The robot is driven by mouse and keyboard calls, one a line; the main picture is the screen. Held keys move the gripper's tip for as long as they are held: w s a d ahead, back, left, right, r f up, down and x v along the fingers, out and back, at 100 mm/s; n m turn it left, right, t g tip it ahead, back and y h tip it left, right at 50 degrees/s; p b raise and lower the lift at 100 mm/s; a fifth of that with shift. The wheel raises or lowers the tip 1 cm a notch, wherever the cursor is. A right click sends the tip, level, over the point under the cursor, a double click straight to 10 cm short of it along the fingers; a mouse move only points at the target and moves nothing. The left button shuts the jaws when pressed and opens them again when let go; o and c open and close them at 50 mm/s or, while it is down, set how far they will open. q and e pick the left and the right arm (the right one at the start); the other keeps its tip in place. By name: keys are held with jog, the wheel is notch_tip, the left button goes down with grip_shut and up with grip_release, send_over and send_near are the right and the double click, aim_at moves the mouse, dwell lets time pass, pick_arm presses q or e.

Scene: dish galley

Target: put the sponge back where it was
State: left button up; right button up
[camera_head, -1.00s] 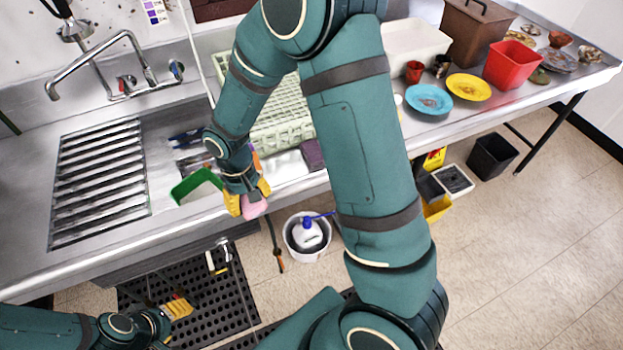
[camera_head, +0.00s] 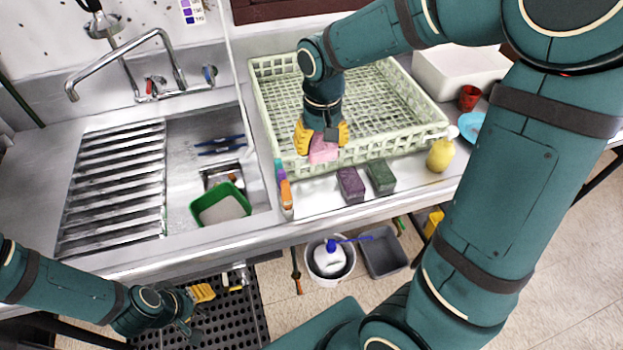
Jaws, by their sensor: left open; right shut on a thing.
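My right gripper (camera_head: 322,137) is shut on a pink sponge (camera_head: 323,150). It holds the sponge over the front part of the pale green dish rack (camera_head: 271,110), above the counter edge; I cannot tell the exact height. A purple sponge (camera_head: 350,185) and a dark green sponge (camera_head: 380,176) lie side by side on the steel counter in front of the rack. My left gripper (camera_head: 197,302) is open and empty at the lower left, in front of the sink and above the black floor mat.
An orange and purple bottle (camera_head: 285,192) stands left of the purple sponge. A yellow bottle (camera_head: 440,154) stands to the right. A green-rimmed tray (camera_head: 220,205) lies in the sink. A white bucket (camera_head: 330,262) and a grey bin (camera_head: 383,252) are on the floor below.

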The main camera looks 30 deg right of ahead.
aim_at(319, 200)
jog(key=shift+w+d+f, duration=0.1)
jog(key=shift+w+f, duration=0.05)
jog(key=shift+w, duration=0.05)
notch_tip(319, 200, down, 18)
jog(key=b, duration=0.3)
jog(key=shift+s+r, duration=0.1)
jog(key=shift+r, duration=0.1)
jog(key=shift+f, duration=0.15)
jog(key=o, duration=0.7)
jog(key=shift+b, duration=0.3)
jog(key=shift+c, duration=0.2)
jog(key=shift+o, duration=0.5)
